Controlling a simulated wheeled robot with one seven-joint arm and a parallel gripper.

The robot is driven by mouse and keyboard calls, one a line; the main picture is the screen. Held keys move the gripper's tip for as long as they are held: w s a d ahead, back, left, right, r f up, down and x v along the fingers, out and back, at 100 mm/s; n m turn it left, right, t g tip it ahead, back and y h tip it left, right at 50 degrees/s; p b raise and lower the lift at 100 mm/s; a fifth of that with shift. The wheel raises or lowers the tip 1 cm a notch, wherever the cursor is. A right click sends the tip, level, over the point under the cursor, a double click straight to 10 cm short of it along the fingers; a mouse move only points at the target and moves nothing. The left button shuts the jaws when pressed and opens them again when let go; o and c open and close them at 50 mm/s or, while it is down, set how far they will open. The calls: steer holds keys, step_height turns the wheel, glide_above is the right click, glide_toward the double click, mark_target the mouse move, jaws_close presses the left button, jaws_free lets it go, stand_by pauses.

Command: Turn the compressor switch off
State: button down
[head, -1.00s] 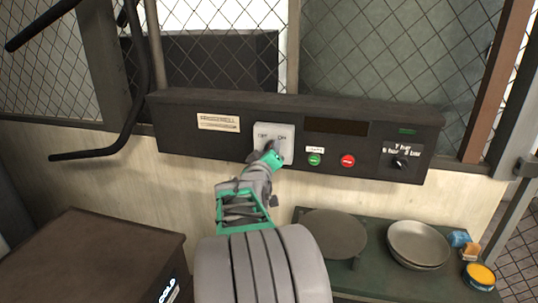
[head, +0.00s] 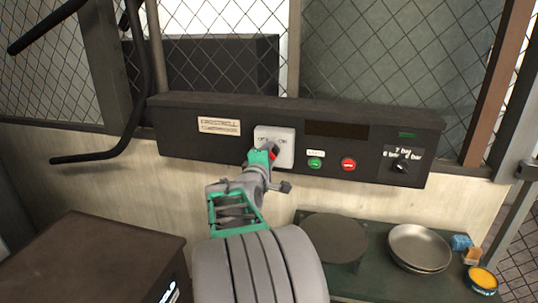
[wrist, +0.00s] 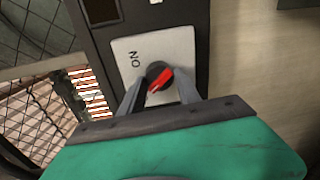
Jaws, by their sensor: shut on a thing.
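The compressor switch is a round black knob with a red bar (wrist: 160,78) on a pale square plate (wrist: 180,52), lettered "ON". In the wrist view the red bar slants from lower left to upper right. In the head view the plate (head: 287,137) is on the dark control panel, its lettering partly covered by my gripper (head: 270,151). In the wrist view my gripper (wrist: 160,85) has one finger on each side of the knob and is shut on it. The "OFF" mark is hidden there.
The dark panel (head: 220,155) also carries a green button (head: 315,163), a red button (head: 348,164) and a bar selector knob (head: 401,165). Below is a green bench (head: 375,282) with a metal bowl (head: 420,246) and a yellow tin (head: 481,279). A brown box (head: 95,258) is at lower left.

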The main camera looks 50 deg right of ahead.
steer(key=shift+r+n, duration=0.1)
steer(key=shift+n, duration=0.5)
steer(key=c, duration=0.9)
jaws_free()
steer(key=b+v, duration=0.1)
steer(key=v, duration=0.6)
steer(key=shift+s+a, duration=0.15)
steer(key=shift+a, duration=0.25)
